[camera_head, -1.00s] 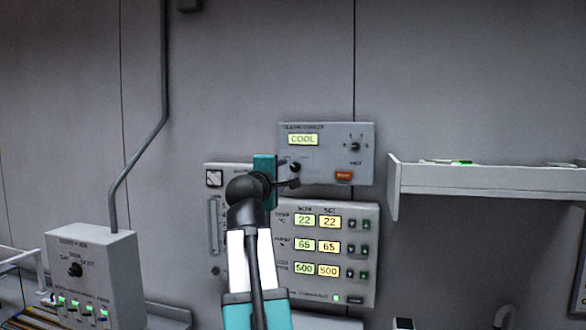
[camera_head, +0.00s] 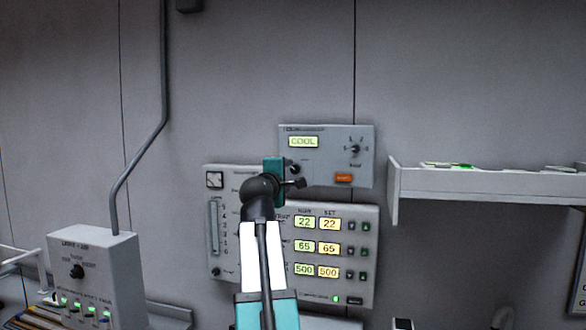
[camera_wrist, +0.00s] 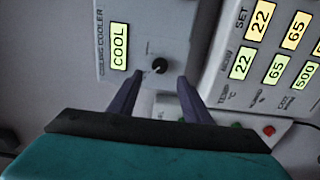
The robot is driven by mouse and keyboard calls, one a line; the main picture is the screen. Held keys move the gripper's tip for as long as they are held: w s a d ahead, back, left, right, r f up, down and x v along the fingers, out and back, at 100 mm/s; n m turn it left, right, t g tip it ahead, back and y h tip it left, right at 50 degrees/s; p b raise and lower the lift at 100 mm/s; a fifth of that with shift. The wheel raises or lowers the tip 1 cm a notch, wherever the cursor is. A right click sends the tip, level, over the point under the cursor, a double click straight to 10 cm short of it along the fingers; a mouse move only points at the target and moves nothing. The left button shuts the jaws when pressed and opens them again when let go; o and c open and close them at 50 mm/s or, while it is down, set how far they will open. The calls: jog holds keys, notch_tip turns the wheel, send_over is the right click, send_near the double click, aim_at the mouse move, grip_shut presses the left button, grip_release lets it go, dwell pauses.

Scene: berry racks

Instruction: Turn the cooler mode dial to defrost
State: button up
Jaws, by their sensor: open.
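The cooler panel (camera_head: 318,132) is a grey box on the wall, and its lit display (camera_head: 303,142) reads COOL. The mode dial (camera_wrist: 159,66) is a small dark round knob beside the display in the wrist view. In the head view the dial (camera_head: 294,168) shows just right of my teal wrist, partly covered. My gripper (camera_wrist: 159,88) is open, its two dark fingers pointing at the panel. The dial appears between and just beyond the fingertips, with no visible contact. Its mode labels are too small or hidden to read.
A second knob (camera_head: 355,149) and an orange button (camera_head: 343,178) sit on the panel's right. Below is a climate panel (camera_head: 368,215) with lit numbers, partly behind my arm. A white shelf (camera_head: 490,182) juts out at right; a control box (camera_head: 115,275) stands at left.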

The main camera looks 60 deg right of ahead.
aim_at(295, 170)
jog(key=p+x, duration=0.2)
jog(key=x, duration=0.4)
jog(key=shift+w+r, duration=0.1)
jog(key=shift+r, duration=0.05)
jog(key=shift+p+x, duration=0.35)
jog(key=shift+x, duration=0.45)
jog(key=c, duration=1)
jog(key=shift+c, duration=0.2)
